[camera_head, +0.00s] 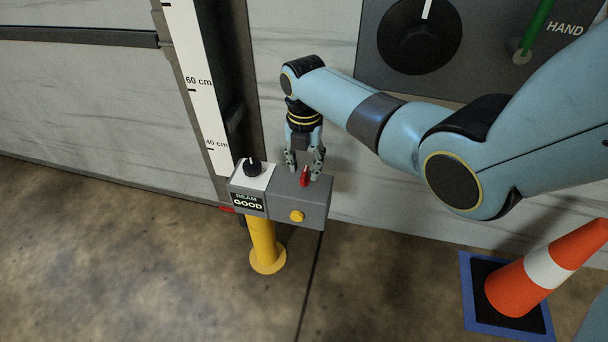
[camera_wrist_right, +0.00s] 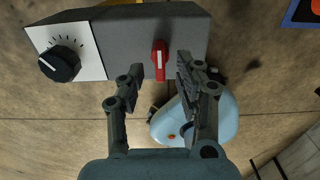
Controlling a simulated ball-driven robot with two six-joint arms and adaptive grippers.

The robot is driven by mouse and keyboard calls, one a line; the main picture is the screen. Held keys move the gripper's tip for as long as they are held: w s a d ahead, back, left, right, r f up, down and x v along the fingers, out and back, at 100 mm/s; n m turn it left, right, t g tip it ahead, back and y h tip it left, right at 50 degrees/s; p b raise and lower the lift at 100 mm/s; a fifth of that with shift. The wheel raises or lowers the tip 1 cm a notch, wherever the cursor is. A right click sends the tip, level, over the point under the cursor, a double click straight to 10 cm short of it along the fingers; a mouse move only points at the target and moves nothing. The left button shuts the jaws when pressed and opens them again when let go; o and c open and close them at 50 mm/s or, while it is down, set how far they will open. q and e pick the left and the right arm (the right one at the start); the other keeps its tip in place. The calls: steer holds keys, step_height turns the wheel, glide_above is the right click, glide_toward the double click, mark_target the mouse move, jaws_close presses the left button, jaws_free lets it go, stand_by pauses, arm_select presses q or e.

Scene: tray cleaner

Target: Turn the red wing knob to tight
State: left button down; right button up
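The red wing knob (camera_head: 305,177) stands on the top of a grey box on a yellow post. In the right wrist view the red wing knob (camera_wrist_right: 159,59) points up and down the picture. My right gripper (camera_head: 305,172) is above the box, its two fingers apart on either side of the knob in the head view. In the right wrist view my right gripper (camera_wrist_right: 155,85) is open and empty, with the knob showing between and beyond the fingertips. I cannot tell any contact. No tight marking is readable. My left gripper is not in view.
A wall panel (camera_head: 480,60) is behind my arm. An orange cone (camera_head: 520,283) stands at the right.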

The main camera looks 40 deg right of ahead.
steer(key=shift+f, duration=0.8)
steer(key=shift+f+b, duration=0.25)
steer(key=shift+b, duration=0.05)
steer(key=shift+f, duration=0.15)
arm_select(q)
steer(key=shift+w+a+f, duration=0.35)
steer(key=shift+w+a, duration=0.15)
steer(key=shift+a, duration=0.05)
arm_select(e)
jaws_close()
